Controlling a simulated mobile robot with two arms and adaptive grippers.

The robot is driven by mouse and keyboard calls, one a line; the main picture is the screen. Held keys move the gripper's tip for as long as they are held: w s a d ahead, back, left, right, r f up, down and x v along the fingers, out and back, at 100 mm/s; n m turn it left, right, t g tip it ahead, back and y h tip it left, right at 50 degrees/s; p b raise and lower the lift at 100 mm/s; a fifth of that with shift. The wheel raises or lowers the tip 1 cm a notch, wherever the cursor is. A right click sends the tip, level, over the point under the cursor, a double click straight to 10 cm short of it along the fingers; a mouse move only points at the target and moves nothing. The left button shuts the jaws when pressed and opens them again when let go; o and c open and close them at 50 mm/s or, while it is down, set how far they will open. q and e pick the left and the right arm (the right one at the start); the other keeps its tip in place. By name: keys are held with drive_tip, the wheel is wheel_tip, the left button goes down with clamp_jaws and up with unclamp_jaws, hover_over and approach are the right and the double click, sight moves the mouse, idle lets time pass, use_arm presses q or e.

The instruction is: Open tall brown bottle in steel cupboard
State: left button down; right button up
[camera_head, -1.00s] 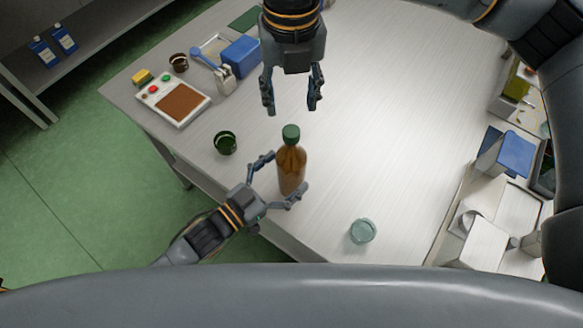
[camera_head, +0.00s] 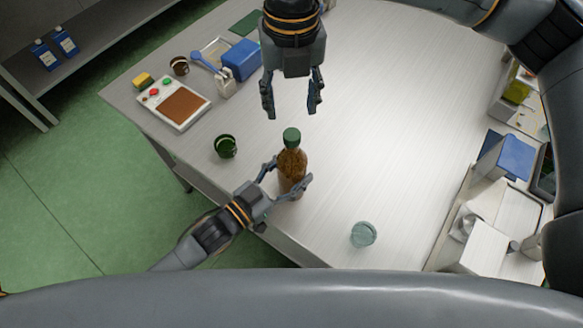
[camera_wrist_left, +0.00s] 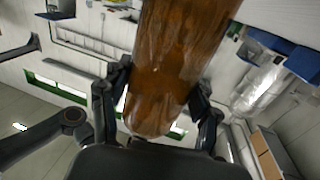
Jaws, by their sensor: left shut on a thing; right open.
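The tall brown bottle (camera_head: 292,163) with a green cap (camera_head: 291,136) stands upright on the table near its front edge. My left gripper (camera_head: 287,179) is shut on the bottle's lower body, one finger on each side. In the left wrist view the brown bottle (camera_wrist_left: 178,65) fills the middle between the fingers (camera_wrist_left: 160,105). My right gripper (camera_head: 291,106) is open and empty, pointing down beyond the bottle, apart from the cap. The bottle is on a table, and I cannot tell a steel cupboard around it.
A dark green cup (camera_head: 226,146) stands left of the bottle, and a clear glass (camera_head: 363,234) stands to its right. A button panel (camera_head: 174,103), a blue box (camera_head: 241,59) and a brown cup (camera_head: 179,66) are farther left. The table's right middle is clear.

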sight(292, 134)
drive_tip(key=m, duration=0.4)
drive_tip(key=shift+m, duration=0.3)
drive_tip(key=m, duration=0.4)
drive_tip(key=shift+m, duration=0.3)
drive_tip(key=m, duration=1.5)
drive_tip(key=shift+m, duration=0.3)
drive_tip(key=m, duration=1)
drive_tip(key=shift+m, duration=0.4)
drive_tip(key=m, duration=0.4)
drive_tip(key=shift+m, duration=0.3)
drive_tip(key=shift+f, duration=4)
